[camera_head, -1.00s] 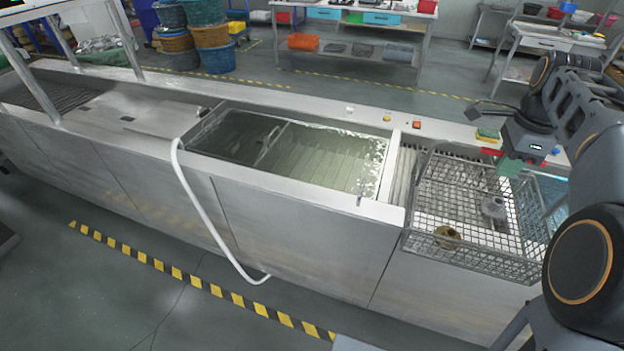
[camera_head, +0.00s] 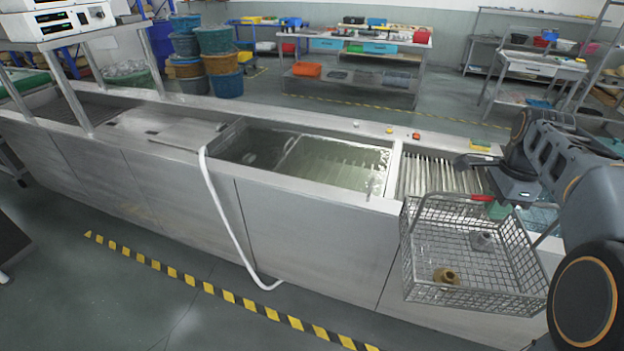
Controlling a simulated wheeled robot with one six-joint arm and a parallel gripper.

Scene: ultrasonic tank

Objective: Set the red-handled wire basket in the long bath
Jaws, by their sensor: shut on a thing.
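My gripper (camera_head: 496,206) is at the right, shut on the red handle (camera_head: 482,198) of the wire basket. The wire basket (camera_head: 418,285) hangs roughly level from it, in front of and overlapping the bench's front edge in the picture. A brass-coloured part (camera_head: 446,276) and a grey part (camera_head: 482,240) lie inside it. The long bath (camera_head: 335,165) is the open, liquid-filled tank in the middle of the bench, left of the basket and farther back. Part of the handle is hidden by my gripper.
A ribbed rack section (camera_head: 430,172) lies right of the bath, behind the basket. A white hose (camera_head: 222,215) hangs over the front at the bath's left end. A flat lid (camera_head: 165,133) covers the section further left. Buttons (camera_head: 388,129) sit on the back ledge.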

